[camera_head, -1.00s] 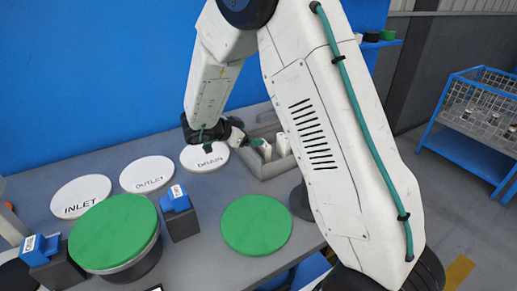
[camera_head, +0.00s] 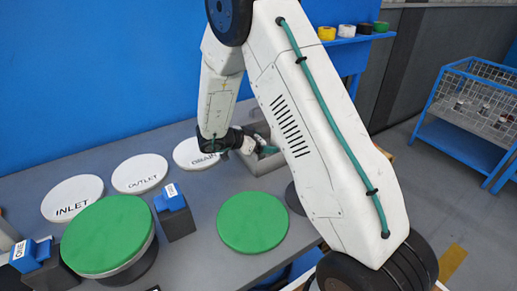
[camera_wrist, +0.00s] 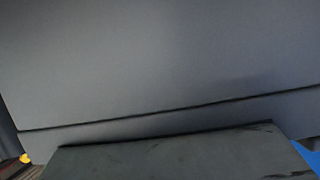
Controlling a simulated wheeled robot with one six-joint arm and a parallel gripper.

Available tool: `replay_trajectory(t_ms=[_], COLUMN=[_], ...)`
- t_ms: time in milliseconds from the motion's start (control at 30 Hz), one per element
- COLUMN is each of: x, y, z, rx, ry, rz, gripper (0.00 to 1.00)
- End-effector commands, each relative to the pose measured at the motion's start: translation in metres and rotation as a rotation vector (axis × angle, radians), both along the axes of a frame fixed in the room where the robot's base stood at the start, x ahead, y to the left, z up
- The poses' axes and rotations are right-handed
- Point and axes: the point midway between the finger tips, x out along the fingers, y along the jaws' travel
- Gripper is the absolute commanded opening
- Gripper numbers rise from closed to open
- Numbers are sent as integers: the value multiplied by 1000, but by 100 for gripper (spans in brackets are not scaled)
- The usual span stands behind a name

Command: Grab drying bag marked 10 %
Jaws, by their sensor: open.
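My gripper (camera_head: 264,148) is at the grey open-topped bin (camera_head: 263,166), over or at its left part. Its jaws are open, and I see nothing held. The drying bags cannot be made out in the head view now, as my arm covers most of the bin. No 10 % mark is readable in any view. The wrist view shows a close, plain grey surface with a dark edge below it, and no bag that I can make out.
White discs INLET (camera_head: 72,197), OUTLET (camera_head: 140,172) and DRAIN (camera_head: 196,153) lie on the grey table. A green-topped drum (camera_head: 108,235), a green disc (camera_head: 253,222) and blue-topped blocks (camera_head: 172,198) are nearer. A blue wire cart (camera_head: 470,105) stands at right.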

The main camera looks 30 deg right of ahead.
Motion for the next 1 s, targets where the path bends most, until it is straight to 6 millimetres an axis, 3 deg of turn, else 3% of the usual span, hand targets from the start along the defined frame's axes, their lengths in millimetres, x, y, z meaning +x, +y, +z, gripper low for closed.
replay_trajectory(t_ms=[133,300,333,667,1000], x=[0,0,0,1,1], y=[0,0,0,0,0], z=[0,0,0,6,69], rx=[0,0,0,0,0], ry=[-1,-1,-1,-4,-6], rz=[0,0,0,0,1], gripper=[85,38,35,35,35])
